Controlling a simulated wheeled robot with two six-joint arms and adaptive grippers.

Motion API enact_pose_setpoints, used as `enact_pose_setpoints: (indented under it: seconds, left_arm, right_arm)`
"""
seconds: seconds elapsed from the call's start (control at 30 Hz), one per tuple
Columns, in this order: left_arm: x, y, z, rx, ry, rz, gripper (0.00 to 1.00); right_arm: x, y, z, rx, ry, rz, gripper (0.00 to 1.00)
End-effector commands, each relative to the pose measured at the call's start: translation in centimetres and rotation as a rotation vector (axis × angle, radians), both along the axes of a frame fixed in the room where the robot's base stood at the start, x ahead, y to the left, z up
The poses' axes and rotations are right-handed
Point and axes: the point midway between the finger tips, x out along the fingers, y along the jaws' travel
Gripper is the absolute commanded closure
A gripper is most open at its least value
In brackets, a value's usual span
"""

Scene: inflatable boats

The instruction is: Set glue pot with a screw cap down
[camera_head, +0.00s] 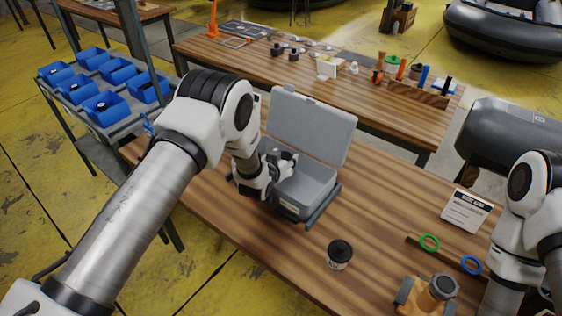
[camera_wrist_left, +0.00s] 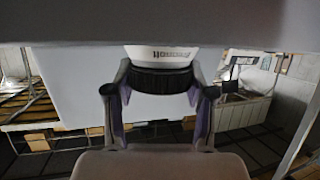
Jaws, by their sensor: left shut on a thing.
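A white pot with a black ribbed cap, which looks like the glue pot (camera_wrist_left: 160,78), is between the fingers of my left gripper (camera_wrist_left: 160,100) in the left wrist view. The fingers are shut on it at the cap. Its lettering is hard to read. In the head view my left gripper (camera_head: 280,166) is at the left side of an open grey box (camera_head: 312,190), over its inside. The held pot is hard to make out there. Whether it touches the box floor cannot be told.
A similar black-capped pot (camera_head: 340,254) stands on the wooden table in front of the box. The box's raised lid (camera_head: 312,125) stands behind the gripper. A green ring (camera_head: 429,243), a blue ring (camera_head: 471,265) and a sign (camera_head: 466,211) are to the right. Bare tabletop lies between.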

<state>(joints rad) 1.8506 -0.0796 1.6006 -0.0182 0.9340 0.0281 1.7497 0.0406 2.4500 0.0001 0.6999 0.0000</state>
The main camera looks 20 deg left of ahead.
Motion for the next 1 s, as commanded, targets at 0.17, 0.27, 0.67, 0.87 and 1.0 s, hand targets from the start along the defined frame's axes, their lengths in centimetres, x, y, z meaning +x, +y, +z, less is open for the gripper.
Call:
enact_pose_setpoints:
  seconds: [0.17,0.27,0.67,0.87,1.0]
  left_arm:
    - [0.0,0.0,-2.4,0.0,0.0,0.0,0.86]
    - [0.0,0.0,-2.4,0.0,-0.001,0.0,0.86]
    - [0.0,0.0,-3.5,0.0,0.0,0.0,0.86]
    - [0.0,0.0,-3.6,0.0,-0.001,0.0,0.86]
    - [0.0,0.0,-3.7,0.0,0.001,0.0,0.21]
  right_arm:
    - [0.0,0.0,0.8,0.0,0.0,0.001,1.0]
    - [0.0,0.0,0.7,0.0,0.0,0.001,1.0]
    - [0.0,0.0,-0.4,0.0,0.0,0.001,1.0]
    - [0.0,0.0,-0.6,0.0,0.0,0.001,1.0]
    - [0.0,0.0,-0.6,0.0,0.0,0.001,1.0]
